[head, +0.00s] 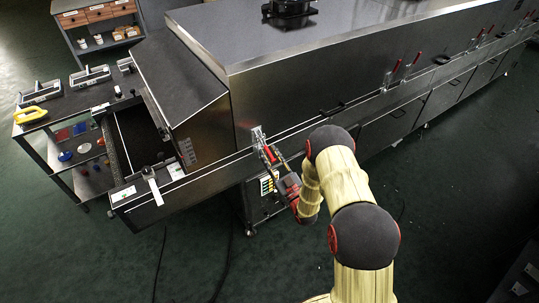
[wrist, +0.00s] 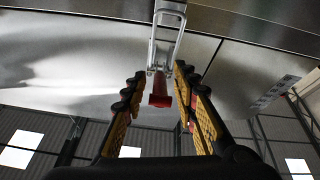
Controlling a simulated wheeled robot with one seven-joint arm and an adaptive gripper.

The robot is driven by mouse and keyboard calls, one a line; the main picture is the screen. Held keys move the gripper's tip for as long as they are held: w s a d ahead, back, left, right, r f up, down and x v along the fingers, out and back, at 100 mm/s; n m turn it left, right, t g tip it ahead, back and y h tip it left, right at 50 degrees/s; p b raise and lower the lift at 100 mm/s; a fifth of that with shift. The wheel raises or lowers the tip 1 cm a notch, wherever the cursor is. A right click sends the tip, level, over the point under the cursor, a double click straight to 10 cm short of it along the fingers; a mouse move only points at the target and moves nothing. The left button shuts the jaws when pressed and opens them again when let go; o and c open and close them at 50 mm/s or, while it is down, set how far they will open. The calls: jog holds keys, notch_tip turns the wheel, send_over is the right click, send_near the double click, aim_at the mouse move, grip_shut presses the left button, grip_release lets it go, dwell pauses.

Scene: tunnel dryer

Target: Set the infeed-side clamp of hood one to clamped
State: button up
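The infeed-side clamp (head: 258,137) of hood one is a bright metal toggle clamp on the lower front edge of the steel hood. Its red handle (head: 270,154) points down and outward. In the wrist view the clamp's wire loop (wrist: 181,22) runs above the red handle (wrist: 160,97). My gripper (head: 274,160) is at this clamp. In the wrist view my gripper (wrist: 161,78) is open, its yellow-padded fingers on either side of the red handle with visible gaps. Whether the loop is seated on a catch is hard to tell.
More clamps with red handles (head: 392,73) stand upright farther right along the hoods. An infeed conveyor (head: 160,197) with a small bracket lies to the left. A cart (head: 62,150) with tools stands beyond it. The dark floor in front is mostly clear, with cables.

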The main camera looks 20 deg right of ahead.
jog(key=shift+c, duration=0.4)
grip_shut()
dwell(0.4)
